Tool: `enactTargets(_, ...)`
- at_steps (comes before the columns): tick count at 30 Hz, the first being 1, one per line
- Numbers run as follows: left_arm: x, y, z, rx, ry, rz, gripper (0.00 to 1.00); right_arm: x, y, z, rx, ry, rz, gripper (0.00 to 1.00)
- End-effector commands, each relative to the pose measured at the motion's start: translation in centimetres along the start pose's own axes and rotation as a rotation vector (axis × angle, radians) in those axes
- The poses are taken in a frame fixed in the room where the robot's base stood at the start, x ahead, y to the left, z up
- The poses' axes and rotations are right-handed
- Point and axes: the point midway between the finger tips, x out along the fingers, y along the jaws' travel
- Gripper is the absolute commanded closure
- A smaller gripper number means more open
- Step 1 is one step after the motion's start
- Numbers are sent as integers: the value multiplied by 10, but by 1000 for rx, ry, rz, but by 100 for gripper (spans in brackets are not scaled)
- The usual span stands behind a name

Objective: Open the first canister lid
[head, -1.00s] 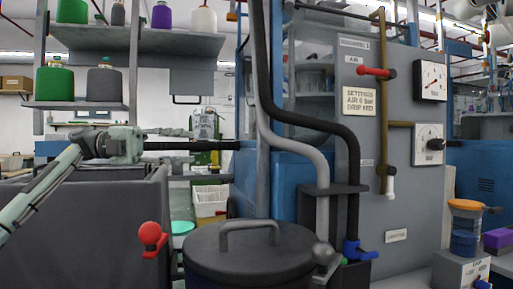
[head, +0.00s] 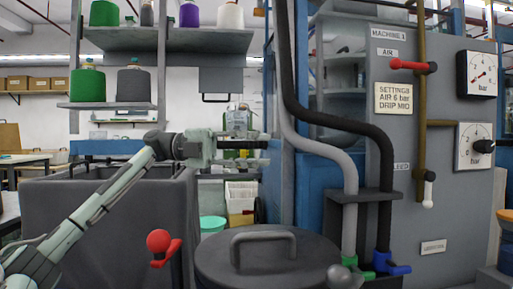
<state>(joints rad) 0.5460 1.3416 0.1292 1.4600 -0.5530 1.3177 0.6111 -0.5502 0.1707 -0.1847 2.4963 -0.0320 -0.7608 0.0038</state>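A dark grey round canister lid (head: 218,260) with an arched handle (head: 262,236) lies on the canister at the bottom middle of the head view. It sits flat and looks shut. The lower part of the canister is cut off by the picture's edge. A grey round knob (head: 340,274) shows at the lid's right edge. My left gripper (head: 262,148) points right, in the air above and behind the lid in the picture, apart from the handle. My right gripper is not in view.
A red ball-topped lever (head: 159,242) stands left of the lid, before a grey bin (head: 90,215). Black and grey hoses (head: 350,165) run down at the lid's right, to blue and green valves. A grey machine panel (head: 435,205) with gauges stands right. Shelves hold yarn cones.

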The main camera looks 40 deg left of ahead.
Motion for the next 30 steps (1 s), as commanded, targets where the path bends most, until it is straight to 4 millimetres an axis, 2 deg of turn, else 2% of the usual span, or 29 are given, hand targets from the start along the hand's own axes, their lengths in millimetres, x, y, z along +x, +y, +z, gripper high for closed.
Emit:
enactTargets(8,2,0,0,0,0,0,67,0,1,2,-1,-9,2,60)
enactTargets(16,1,0,0,0,0,1,100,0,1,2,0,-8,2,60)
enactTargets(29,1,0,0,0,0,1,100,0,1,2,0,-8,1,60)
enactTargets(30,1,0,0,0,0,1,100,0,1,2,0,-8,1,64)
